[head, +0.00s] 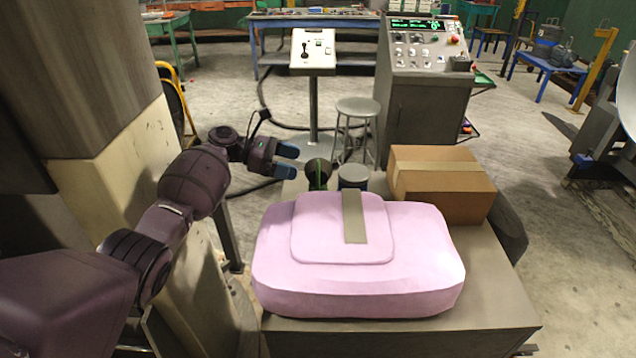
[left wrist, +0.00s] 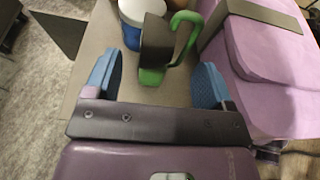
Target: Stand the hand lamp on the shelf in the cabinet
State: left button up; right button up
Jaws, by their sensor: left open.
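The hand lamp, by its look a dark flared piece with green parts (head: 318,172), stands at the far left of a grey-brown surface (head: 490,290). In the left wrist view the lamp (left wrist: 155,45) shows a dark body, a green loop handle and a green lower part. My left gripper (head: 287,161) is open and empty, just left of the lamp in the head view. In the left wrist view the lamp lies ahead, between the lines of the blue fingers (left wrist: 160,80), with no clear contact. My right gripper is not in view. I cannot make out a cabinet shelf.
A jar (head: 353,174) with a grey lid stands close right of the lamp. A large lilac bag (head: 420,265) fills the near surface; a cardboard box (head: 440,188) stands behind right. A stool (head: 357,110) and control consoles (head: 425,90) stand beyond. A pale column is at left.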

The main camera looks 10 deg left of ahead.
aim_at(318, 168)
pick_arm(q)
jog(key=p+x, duration=0.1)
jog(key=x, duration=0.6)
jog(key=shift+d, duration=0.2)
jog(key=c, duration=1.1)
jog(key=shift+r, duration=0.1)
jog(key=shift+c, duration=0.2)
